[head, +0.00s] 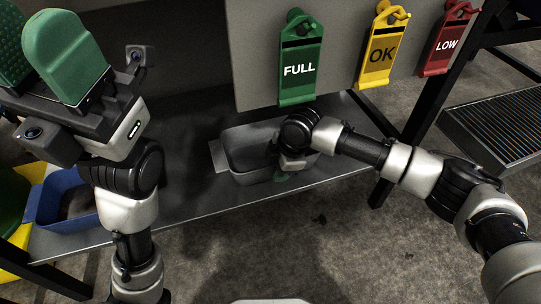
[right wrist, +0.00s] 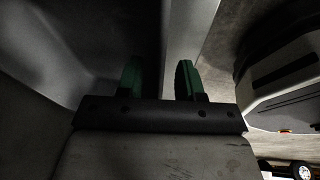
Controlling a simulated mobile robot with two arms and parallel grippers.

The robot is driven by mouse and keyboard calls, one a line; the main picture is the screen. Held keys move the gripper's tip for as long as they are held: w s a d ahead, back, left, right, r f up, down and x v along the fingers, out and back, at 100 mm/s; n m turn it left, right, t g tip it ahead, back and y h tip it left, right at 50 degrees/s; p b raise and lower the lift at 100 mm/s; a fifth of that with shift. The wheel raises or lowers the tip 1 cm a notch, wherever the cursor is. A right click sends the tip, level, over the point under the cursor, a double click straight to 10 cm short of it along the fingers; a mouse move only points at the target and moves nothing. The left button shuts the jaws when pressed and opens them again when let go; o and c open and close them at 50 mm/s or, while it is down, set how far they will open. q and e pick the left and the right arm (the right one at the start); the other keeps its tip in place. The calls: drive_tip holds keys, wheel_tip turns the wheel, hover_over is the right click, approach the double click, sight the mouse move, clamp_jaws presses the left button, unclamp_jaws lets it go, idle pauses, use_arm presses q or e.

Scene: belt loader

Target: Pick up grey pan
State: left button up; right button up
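The grey pan (head: 236,153) is a rectangular tub with a flat rim handle at its left end, standing on the low metal shelf in the head view. My right gripper (head: 283,177) is at the pan's near right side, pointing down and mostly hidden by its own wrist. In the right wrist view its two green fingers (right wrist: 160,80) stand apart, with a light grey strip of the pan's rim (right wrist: 190,40) at them. I cannot tell whether they touch it. My left gripper (head: 40,65) is raised at the upper left, fingers apart and empty.
A blue bin (head: 45,208) with something dark in it sits at the shelf's left end, beside yellow bins. Green FULL (head: 300,60), yellow OK (head: 377,55) and red LOW (head: 447,42) tags hang above. A dark table leg (head: 418,105) stands right of the pan.

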clamp_jaws()
drive_tip(key=shift+f, duration=0.1)
idle(0.6)
